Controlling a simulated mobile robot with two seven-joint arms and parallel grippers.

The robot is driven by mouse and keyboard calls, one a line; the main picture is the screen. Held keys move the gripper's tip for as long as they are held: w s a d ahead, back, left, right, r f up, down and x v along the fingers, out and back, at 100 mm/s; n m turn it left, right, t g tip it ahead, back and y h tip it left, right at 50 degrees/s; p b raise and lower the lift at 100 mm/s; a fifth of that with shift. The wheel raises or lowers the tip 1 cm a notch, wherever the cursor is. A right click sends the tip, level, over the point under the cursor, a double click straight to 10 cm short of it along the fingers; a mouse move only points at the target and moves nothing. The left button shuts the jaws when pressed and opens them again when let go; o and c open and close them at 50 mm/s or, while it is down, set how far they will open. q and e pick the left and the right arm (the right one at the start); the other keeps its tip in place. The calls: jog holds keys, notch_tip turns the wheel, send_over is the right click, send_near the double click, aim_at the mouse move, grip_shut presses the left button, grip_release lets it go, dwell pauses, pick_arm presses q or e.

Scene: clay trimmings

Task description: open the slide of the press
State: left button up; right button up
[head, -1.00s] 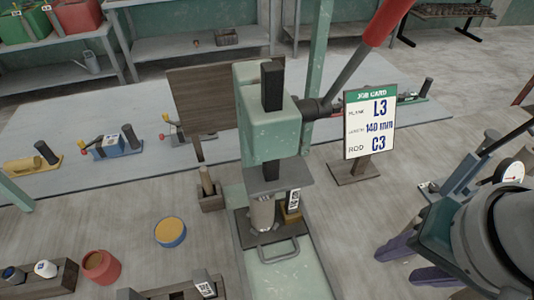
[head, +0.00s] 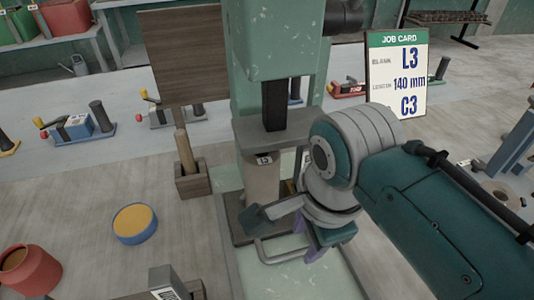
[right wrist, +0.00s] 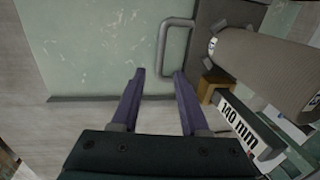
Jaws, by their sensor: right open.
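The green press (head: 275,40) stands in the middle of the head view. Its slide is a dark plate (head: 238,222) low in the press, with a grey U-shaped handle (head: 268,256) at its front. The handle also shows in the right wrist view (right wrist: 163,45). A clay-coloured cylinder (head: 262,180) with a small label stands on the slide under the ram. My right gripper (right wrist: 158,76) is open and empty, its purple fingertips close to the handle's near end. Whether they touch it I cannot tell. My right forearm and wrist hide part of the slide's right side. My left gripper is not in view.
A bar labelled 140 mm (right wrist: 240,122) lies beside the cylinder, close to my right finger. A job card (head: 397,75) stands at the right. A blue-rimmed yellow tub (head: 135,222) and a red pot (head: 28,270) are on the left. Pale green surface (right wrist: 90,45) lies clear before the slide.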

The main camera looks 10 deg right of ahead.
aim_at(299, 252)
jog(key=f, duration=0.2)
jog(key=f+b, duration=0.1)
jog(key=f, duration=0.1)
jog(key=shift+w, duration=0.35)
grip_shut()
dwell(1.1)
